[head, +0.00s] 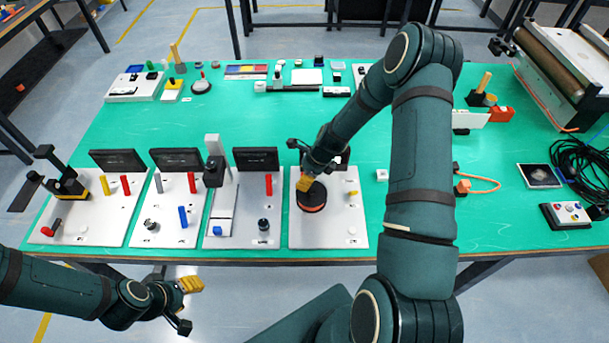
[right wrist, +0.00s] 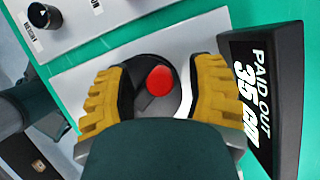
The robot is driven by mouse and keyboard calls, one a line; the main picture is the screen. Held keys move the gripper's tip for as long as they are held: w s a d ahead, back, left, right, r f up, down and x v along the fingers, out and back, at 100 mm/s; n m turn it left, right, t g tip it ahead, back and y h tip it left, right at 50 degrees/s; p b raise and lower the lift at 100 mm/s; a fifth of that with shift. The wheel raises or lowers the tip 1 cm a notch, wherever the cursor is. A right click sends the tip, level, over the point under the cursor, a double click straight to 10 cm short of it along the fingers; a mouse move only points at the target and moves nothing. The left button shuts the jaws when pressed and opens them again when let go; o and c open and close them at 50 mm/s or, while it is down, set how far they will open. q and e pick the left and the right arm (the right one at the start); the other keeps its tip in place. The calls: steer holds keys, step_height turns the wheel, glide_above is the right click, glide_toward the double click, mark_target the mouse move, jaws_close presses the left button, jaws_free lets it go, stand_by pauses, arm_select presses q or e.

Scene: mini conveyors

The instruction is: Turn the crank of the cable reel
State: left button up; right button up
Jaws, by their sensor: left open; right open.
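The cable reel (head: 312,207) is a dark disc with an orange-red edge on the fourth white panel from the left. In the right wrist view, its round red crank knob (right wrist: 159,81) sits between the two yellow fingers of my right gripper (right wrist: 160,72), with a gap on each side. My right gripper (head: 305,182) is open and just above the reel, hiding part of it. A black display (right wrist: 268,90) beside the reel reads "PAID OUT 35 cm". My left gripper (head: 187,295) is open and empty, in front of the table's near edge.
Three more control panels (head: 97,230) with levers and knobs stand left of the reel. A button box (head: 567,215), a dark square plate (head: 539,176) and a coiled black cable (head: 585,165) lie at the right. The green table (head: 260,128) has free room behind the panels.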

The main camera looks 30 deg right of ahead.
jaws_close()
